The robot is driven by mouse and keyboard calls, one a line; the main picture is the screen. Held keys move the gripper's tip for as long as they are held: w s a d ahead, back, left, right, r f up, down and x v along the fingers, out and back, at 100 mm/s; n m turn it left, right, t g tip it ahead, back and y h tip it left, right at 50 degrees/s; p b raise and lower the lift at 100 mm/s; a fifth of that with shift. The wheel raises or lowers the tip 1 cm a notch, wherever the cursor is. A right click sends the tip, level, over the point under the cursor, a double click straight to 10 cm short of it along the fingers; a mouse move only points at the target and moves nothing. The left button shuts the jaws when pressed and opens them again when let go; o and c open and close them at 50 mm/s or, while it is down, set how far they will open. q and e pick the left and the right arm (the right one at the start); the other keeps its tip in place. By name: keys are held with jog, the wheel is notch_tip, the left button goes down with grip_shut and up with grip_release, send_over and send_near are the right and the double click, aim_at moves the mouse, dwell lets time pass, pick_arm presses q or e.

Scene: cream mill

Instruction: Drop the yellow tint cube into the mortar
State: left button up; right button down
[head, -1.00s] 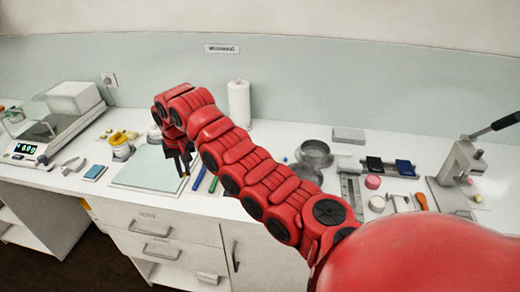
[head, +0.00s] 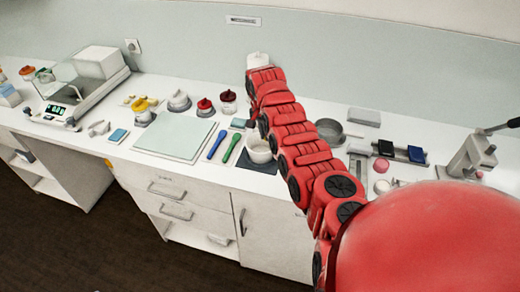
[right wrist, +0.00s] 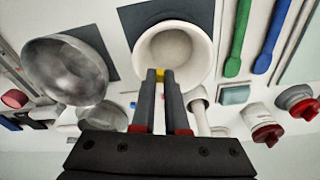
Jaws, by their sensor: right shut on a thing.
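The yellow tint cube (right wrist: 160,75) is pinched between the fingertips of my right gripper (right wrist: 160,82) in the right wrist view; only a small part of it shows. The mortar (right wrist: 194,36) is a white bowl on a dark mat, its open mouth just beyond the fingertips in that view. Its height below the cube is hard to tell. In the head view the mortar (head: 257,153) stands partly behind my right arm. The right fingertips are hidden by the arm there. My left gripper is in neither view.
A metal bowl (right wrist: 62,68) stands beside the mortar. A blue spatula (head: 217,144) and a green spatula (head: 232,147) lie to its left, beside a pale board (head: 176,138). Red-lidded jars (head: 205,107) stand behind. A balance (head: 85,85) is at left, a press (head: 470,155) at right.

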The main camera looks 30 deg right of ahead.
jog(key=shift+f, duration=0.85)
jog(key=c, duration=0.9)
grip_release()
jog(key=shift+o, duration=0.2)
notch_tip(320, 180, up, 17)
jog(key=s+a+b, duration=0.1)
jog(key=a+b, duration=0.1)
jog(key=b, duration=0.3)
jog(key=shift+a, duration=0.2)
